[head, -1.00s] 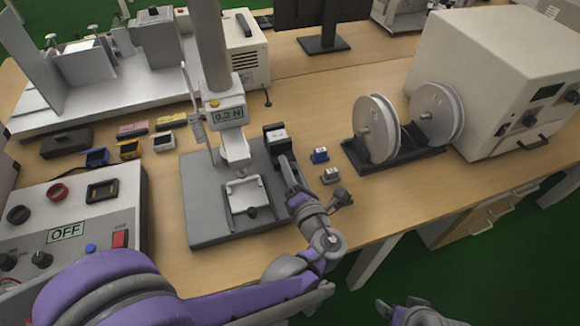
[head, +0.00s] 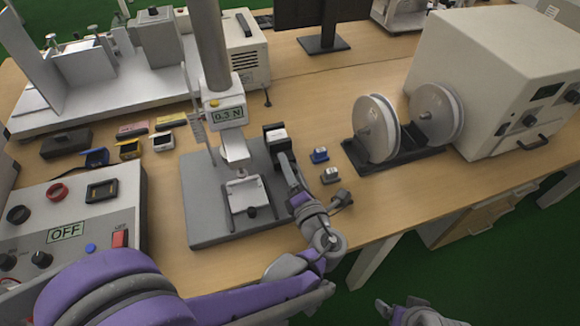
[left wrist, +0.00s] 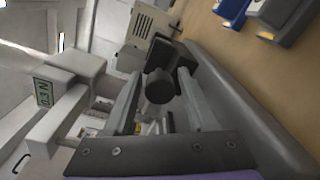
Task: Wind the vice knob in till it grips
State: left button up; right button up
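A dark round knob (left wrist: 160,87) shows in the left wrist view between the two fingers of my left gripper (left wrist: 160,80). The fingers are apart, with a small gap visible on each side of the knob. In the head view my left gripper (head: 283,163) reaches over the right side of the tester's grey base plate (head: 205,215), up to a black block with a white top (head: 274,134); the knob itself is hidden there. The tester's display (head: 227,114) reads 0.3 N. My right gripper (head: 401,305) is empty at the bottom edge, its fingertips apart.
A blue piece (head: 320,155) and a grey piece (head: 330,174) lie right of the base plate, close to my left arm. Two white spools (head: 376,128) and a big beige cabinet (head: 490,60) stand further right. A control box (head: 75,215) reading OFF is at left.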

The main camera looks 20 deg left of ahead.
pick_arm(q)
jog(key=shift+o, duration=0.5)
jog(key=p+v, duration=0.1)
jog(key=v, duration=1)
jog(key=shift+w, duration=0.1)
